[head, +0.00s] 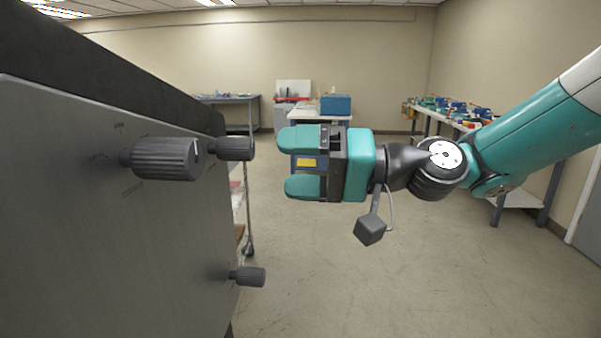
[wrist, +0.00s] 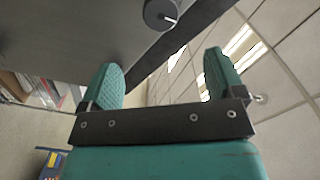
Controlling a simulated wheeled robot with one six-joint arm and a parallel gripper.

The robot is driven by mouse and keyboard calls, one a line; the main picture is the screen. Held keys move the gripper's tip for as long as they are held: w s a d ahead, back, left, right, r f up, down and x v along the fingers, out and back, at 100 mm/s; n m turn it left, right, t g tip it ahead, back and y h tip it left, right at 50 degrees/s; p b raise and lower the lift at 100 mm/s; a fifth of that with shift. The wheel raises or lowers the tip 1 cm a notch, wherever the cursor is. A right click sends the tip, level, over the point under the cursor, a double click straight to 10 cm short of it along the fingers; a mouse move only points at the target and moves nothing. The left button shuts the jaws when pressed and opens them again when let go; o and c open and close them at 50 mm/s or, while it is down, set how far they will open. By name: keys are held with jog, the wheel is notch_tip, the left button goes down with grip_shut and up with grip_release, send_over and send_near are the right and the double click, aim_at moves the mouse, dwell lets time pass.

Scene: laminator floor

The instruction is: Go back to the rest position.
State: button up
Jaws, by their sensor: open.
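My gripper (head: 303,163) is teal with two padded fingers. It is open, with a clear gap between the fingers and nothing held. In the head view it points left toward the grey machine panel (head: 85,245), apart from its knobs. In the wrist view the spread fingers of my gripper (wrist: 165,78) show, and one dark round knob (wrist: 161,13) is beyond them at the top. The head view shows a large ribbed knob (head: 165,158), a smaller knob (head: 236,148) behind it, and a lower knob (head: 248,276) on the panel.
The machine fills the left side. A workbench with a blue box (head: 336,104) stands behind my gripper. Another bench with coloured items (head: 450,110) runs along the right wall. A grey table (head: 240,98) stands at the back. The floor (head: 400,280) below and right of my gripper is clear.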

jog(key=shift+d, duration=0.1)
jog(key=s+d+f+n+h, duration=0.1)
jog(key=s+d+f+h, duration=0.4)
jog(key=s+d+h, duration=0.2)
jog(key=s+d+f+g+h+p, duration=0.1)
jog(key=s+d+f+h, duration=0.5)
jog(key=s, duration=0.5)
jog(key=shift+s+d+f+n+g+h, duration=0.2)
jog(key=shift+s+d+n+g+h, duration=0.15)
jog(key=shift+d, duration=0.7)
